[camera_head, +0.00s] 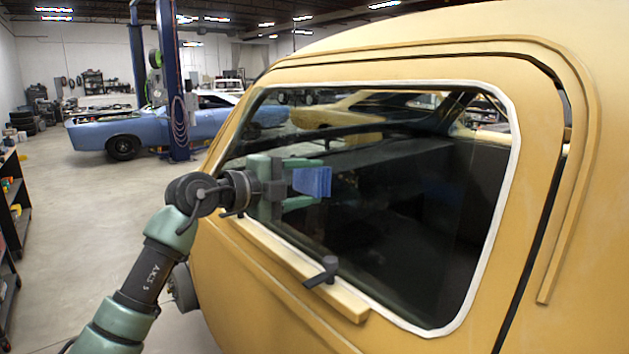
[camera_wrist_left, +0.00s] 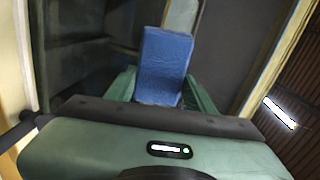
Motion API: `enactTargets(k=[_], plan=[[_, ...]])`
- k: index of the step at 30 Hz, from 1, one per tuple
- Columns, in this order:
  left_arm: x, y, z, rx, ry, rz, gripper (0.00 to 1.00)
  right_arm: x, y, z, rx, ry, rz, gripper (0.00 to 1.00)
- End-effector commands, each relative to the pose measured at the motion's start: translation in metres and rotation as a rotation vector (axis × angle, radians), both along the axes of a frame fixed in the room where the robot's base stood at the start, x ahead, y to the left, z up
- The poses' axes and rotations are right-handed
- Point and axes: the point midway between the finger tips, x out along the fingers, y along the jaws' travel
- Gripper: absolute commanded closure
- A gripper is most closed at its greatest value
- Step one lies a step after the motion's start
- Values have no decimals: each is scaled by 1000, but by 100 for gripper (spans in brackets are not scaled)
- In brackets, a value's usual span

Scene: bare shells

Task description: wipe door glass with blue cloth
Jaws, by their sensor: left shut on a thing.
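The blue cloth (camera_head: 312,182) is a small folded block held between the fingers of my left gripper (camera_head: 298,182). My left arm comes in from the left and the gripper is in front of the left part of the door glass (camera_head: 400,215). The glass is dark, with a white seal around it, set in a yellow car door (camera_head: 225,260). In the left wrist view the cloth (camera_wrist_left: 164,66) stands upright between the green fingers. I cannot tell whether the cloth touches the glass. My right gripper is not in view.
A yellow ledge (camera_head: 290,270) with a dark handle (camera_head: 322,272) runs below the glass. A blue car (camera_head: 150,128) and a lift post (camera_head: 172,80) stand behind at left. A dark shelf (camera_head: 14,200) is at the left edge. The floor between is clear.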

Motion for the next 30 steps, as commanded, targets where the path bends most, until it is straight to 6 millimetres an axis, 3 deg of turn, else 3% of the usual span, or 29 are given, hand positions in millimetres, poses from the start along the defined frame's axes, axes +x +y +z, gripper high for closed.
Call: enactTargets(k=[12, 30], plan=[[1, -2, 17, -1, -1, 0, 79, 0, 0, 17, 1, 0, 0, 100], [-29, -24, 15, 0, 0, -2, 79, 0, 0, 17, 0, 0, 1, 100]])
